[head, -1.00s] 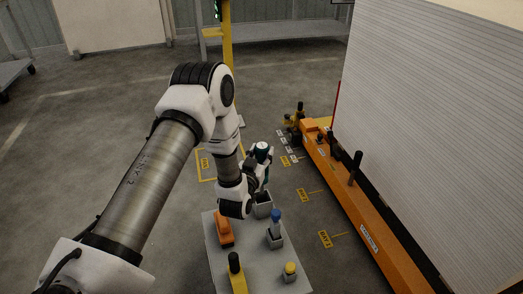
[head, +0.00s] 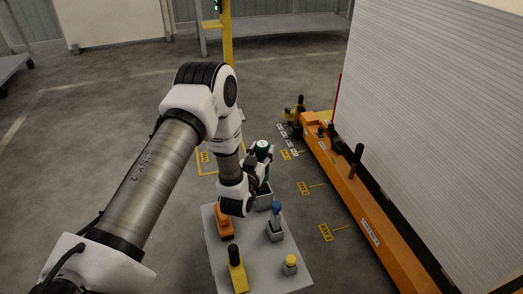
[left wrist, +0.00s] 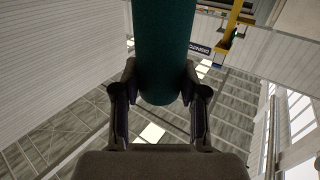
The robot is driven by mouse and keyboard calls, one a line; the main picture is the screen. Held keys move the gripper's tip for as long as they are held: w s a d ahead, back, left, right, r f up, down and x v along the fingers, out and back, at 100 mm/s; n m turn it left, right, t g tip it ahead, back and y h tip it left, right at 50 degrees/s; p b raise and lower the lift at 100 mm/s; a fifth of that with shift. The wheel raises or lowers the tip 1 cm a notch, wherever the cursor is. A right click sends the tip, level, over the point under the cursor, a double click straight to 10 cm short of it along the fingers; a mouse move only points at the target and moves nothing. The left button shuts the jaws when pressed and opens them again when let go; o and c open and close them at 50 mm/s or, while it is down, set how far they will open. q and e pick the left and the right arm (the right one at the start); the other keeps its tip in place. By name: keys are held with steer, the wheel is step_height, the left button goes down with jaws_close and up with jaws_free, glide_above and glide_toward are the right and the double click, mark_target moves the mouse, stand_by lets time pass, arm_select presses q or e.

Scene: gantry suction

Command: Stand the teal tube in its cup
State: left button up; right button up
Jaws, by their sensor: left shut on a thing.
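A grey square cup (head: 264,201) stands on the grey tabletop directly below the tube. The tube's lower end is at or just above the cup's rim; my gripper and the angle leave unclear whether it is inside. My right gripper is not in view.
The grey tabletop (head: 272,263) also bears an orange block (head: 224,222), a blue-topped piece in a grey holder (head: 276,227), a yellow piece with a black top (head: 237,272) and a small yellow-capped piece (head: 290,262). A long orange machine beam (head: 345,185) runs at the right.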

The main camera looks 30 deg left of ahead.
arm_select(q)
steer(key=shift+f+b, duration=2.35)
steer(key=shift+f, duration=1.25)
steer(key=o, duration=1.4)
steer(key=shift+c, duration=0.2)
steer(key=v, duration=0.7)
steer(key=shift+s, duration=0.25)
steer(key=shift+r, duration=0.1)
